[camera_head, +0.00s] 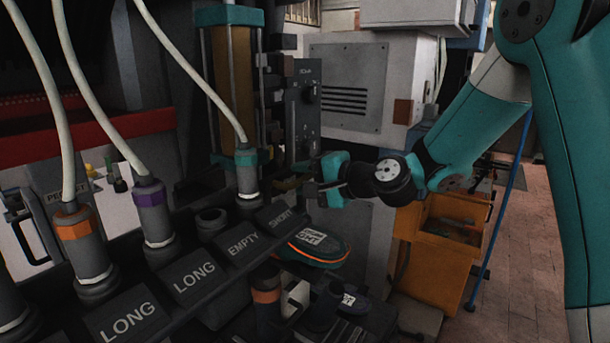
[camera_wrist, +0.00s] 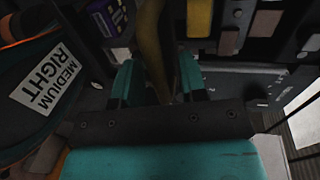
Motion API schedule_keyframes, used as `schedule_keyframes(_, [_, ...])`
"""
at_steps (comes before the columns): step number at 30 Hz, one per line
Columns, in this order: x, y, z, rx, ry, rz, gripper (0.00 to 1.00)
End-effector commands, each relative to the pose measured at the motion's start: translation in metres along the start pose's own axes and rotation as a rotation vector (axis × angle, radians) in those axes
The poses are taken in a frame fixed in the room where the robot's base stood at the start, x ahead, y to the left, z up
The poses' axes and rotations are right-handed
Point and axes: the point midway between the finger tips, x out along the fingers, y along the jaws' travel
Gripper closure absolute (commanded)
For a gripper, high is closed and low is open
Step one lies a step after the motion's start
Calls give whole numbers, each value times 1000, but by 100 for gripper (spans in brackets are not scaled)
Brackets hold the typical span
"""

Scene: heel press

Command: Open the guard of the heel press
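My gripper (camera_head: 312,188) is in the middle of the head view, in front of the dark press parts and above a shoe. In the wrist view its two teal fingers (camera_wrist: 157,80) stand apart. An olive-brown bar-like part shows in the gap between them; I cannot tell whether it touches the fingers. The heel press machine shows as a dark upright body with a grey control panel (camera_head: 306,105) and an amber-brown column with teal ends (camera_head: 229,90). I cannot clearly make out which part is the guard. A white panel with a black handle (camera_head: 25,240) shows at far left.
A shoe (camera_head: 314,246) with orange trim lies below my gripper; its label reads MEDIUM RIGHT in the wrist view (camera_wrist: 48,80). A sloped rack (camera_head: 190,272) labelled LONG, EMPTY and SHORT runs along the front, with cabled plugs (camera_head: 77,240). An orange cabinet (camera_head: 437,255) stands right. Floor beyond is open.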

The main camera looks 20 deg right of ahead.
Motion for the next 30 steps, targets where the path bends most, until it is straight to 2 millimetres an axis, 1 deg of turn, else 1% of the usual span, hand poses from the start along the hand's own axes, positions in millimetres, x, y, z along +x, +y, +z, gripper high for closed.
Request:
schedule_keyframes(5, [0, 0, 0, 0, 0, 0, 61])
schedule_keyframes(6, [0, 0, 0, 0, 0, 0, 70])
schedule_keyframes(8, [0, 0, 0, 0, -1, 0, 84])
schedule_keyframes(9, [0, 0, 0, 0, -1, 0, 93])
schedule_keyframes(10, [0, 0, 0, 0, -1, 0, 100])
schedule_keyframes(16, [-1, -1, 0, 0, -1, 0, 100])
schedule_keyframes(20, [-3, -11, 0, -1, -1, -1, 100])
schedule_keyframes(23, [-7, -30, 0, -1, -2, -4, 100])
schedule_keyframes(30, [-19, -86, 0, -3, -1, -4, 100])
